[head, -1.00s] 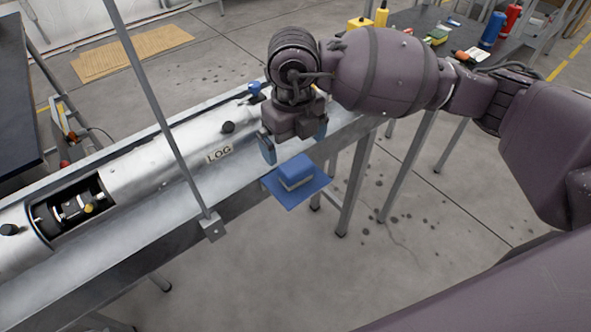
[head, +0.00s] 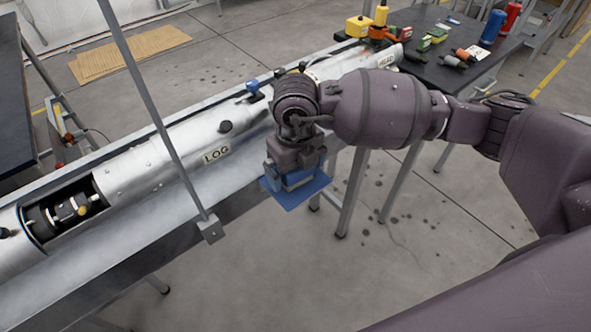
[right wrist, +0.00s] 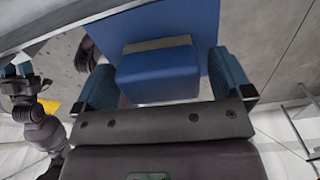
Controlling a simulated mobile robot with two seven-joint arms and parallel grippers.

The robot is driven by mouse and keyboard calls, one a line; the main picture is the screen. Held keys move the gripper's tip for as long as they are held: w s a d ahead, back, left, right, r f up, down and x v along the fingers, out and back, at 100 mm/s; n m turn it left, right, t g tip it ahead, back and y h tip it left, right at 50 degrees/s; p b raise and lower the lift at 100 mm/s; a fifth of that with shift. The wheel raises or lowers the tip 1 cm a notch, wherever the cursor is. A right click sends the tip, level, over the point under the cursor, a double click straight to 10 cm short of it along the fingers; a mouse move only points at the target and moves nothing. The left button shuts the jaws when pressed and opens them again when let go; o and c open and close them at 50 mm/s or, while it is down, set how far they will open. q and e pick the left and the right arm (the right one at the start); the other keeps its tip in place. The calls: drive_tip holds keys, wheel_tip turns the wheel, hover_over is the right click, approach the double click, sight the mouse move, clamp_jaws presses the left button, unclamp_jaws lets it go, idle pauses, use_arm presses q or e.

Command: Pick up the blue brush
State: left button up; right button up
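The blue brush (right wrist: 158,72) is a block with a blue body and a grey strip along one side.
A long silver cylinder marked LOG (head: 160,160) lies along the bench behind the mat. A thin metal post (head: 165,125) rises from the bench's front edge to the left. A dark table (head: 430,75) at the back right holds several coloured items.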

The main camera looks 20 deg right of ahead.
drive_tip(key=c, duration=0.9)
drive_tip(key=shift+o, duration=0.2)
drive_tip(key=shift+r, duration=0.15)
drive_tip(key=shift+r, duration=0.35)
wheel_tip(320, 180, up, 19)
drive_tip(key=p, duration=0.2)
